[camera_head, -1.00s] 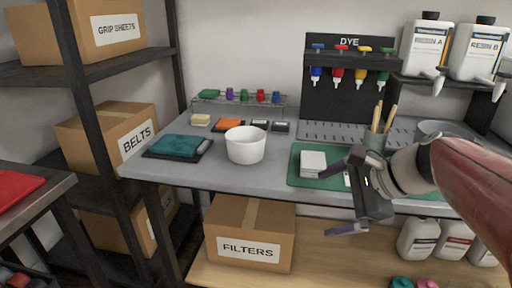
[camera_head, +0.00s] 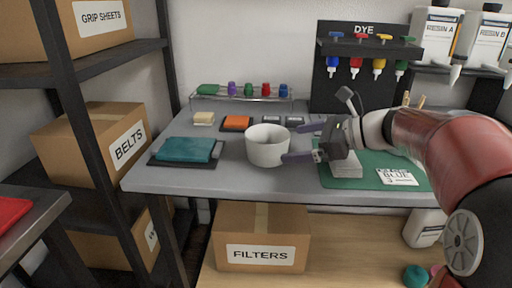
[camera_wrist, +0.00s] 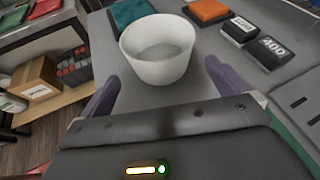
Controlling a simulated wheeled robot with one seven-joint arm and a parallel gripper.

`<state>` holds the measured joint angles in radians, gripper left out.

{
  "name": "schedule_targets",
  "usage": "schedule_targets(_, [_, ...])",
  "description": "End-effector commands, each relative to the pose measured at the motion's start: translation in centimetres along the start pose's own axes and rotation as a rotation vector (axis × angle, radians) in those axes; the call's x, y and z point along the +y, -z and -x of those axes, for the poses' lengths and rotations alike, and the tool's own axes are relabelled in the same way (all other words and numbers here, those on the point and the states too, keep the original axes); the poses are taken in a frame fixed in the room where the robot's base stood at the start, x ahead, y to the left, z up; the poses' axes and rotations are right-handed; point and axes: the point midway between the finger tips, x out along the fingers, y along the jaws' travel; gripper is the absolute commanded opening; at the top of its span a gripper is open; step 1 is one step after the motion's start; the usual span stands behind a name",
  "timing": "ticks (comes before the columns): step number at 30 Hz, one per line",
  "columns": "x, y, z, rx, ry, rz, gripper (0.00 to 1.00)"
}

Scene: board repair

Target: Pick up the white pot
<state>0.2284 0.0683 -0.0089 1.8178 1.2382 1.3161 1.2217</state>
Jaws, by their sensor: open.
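The white pot (camera_head: 267,148) stands upright and empty on the grey workbench (camera_head: 230,184), near its middle. My gripper (camera_head: 297,142) is just to the right of the pot in the head view, with its jaws apart and pointing left at it. In the wrist view the pot (camera_wrist: 158,50) sits ahead of my gripper (camera_wrist: 160,95), between the lines of the two purple fingers. The fingertips look short of the pot's far side, and nothing is held. I cannot tell whether a finger touches the wall.
A teal cloth (camera_head: 185,149) on a dark mat lies left of the pot. An orange block (camera_head: 237,123) and small dark boxes lie behind it. A green mat (camera_head: 352,178) with a white stack (camera_head: 347,164) is to the right. A bottle rack (camera_head: 242,93) stands at the back.

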Motion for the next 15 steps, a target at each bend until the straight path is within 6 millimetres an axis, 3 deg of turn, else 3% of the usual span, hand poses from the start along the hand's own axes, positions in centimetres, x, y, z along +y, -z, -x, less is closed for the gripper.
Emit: schedule_targets(15, [0.0,0.6,-6.7,0.002,-0.003,0.001,1.0])
